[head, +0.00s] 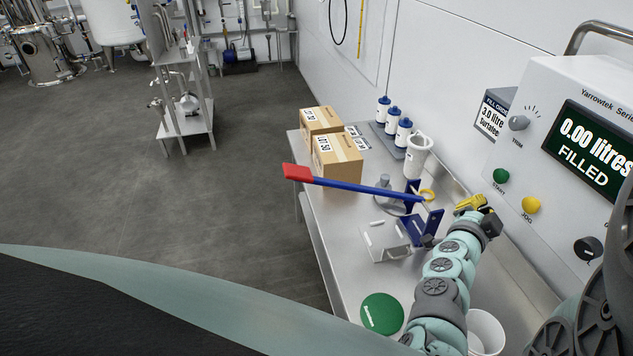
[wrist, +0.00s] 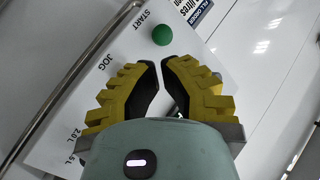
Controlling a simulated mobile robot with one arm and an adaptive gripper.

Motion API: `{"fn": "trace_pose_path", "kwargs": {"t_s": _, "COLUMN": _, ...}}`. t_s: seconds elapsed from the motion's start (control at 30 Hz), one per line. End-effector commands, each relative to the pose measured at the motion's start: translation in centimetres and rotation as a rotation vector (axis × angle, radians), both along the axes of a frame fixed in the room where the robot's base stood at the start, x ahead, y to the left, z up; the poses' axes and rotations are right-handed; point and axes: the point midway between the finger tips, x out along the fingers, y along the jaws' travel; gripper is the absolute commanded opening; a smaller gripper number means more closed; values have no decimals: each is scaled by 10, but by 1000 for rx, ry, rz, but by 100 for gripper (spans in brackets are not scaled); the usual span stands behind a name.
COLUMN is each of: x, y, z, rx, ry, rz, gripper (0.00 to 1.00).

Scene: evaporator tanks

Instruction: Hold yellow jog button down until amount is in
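The yellow jog button (head: 531,205) is on the sloped front panel of the white filling machine, below the green start button (head: 501,176). The display (head: 590,148) reads "0.00 litres FILLED". A card (head: 491,115) reads "FILL ORDER 3.0 litre" and "Surfactant". My gripper (head: 470,203) is left of the jog button and apart from it in the head view. In the wrist view my gripper (wrist: 159,64) has its yellow fingertips drawn together with nothing between them. The green start button (wrist: 162,35) and the JOG label (wrist: 107,62) show beyond. The jog button is hidden there.
A steel bench (head: 345,245) holds a blue lever with a red end (head: 297,173), cardboard boxes (head: 337,158), blue-and-white bottles (head: 393,120), a white pitcher (head: 417,155) and a green disc (head: 382,314). A black knob (head: 588,248) is below the jog button. A white bucket (head: 487,330) stands near my arm.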

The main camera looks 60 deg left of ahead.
Motion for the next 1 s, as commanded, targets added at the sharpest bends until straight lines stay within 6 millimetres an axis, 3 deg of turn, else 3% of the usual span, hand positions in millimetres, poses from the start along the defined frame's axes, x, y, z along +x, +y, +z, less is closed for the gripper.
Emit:
{"fn": "trace_pose_path", "kwargs": {"t_s": 0.3, "x": 43, "y": -17, "z": 0, "rx": -1, "ry": -2, "rz": -5, "gripper": 0}}
{"fn": "trace_pose_path", "kwargs": {"t_s": 0.5, "x": 62, "y": -24, "z": -1, "rx": 1, "ry": -1, "rz": -5, "gripper": 0}}
{"fn": "trace_pose_path", "kwargs": {"t_s": 0.97, "x": 70, "y": -27, "z": 0, "rx": 0, "ry": 0, "rz": -5, "gripper": 0}}
{"fn": "trace_pose_path", "kwargs": {"t_s": 1.0, "x": 70, "y": -27, "z": 0, "rx": 1, "ry": 0, "rz": -4, "gripper": 8}}
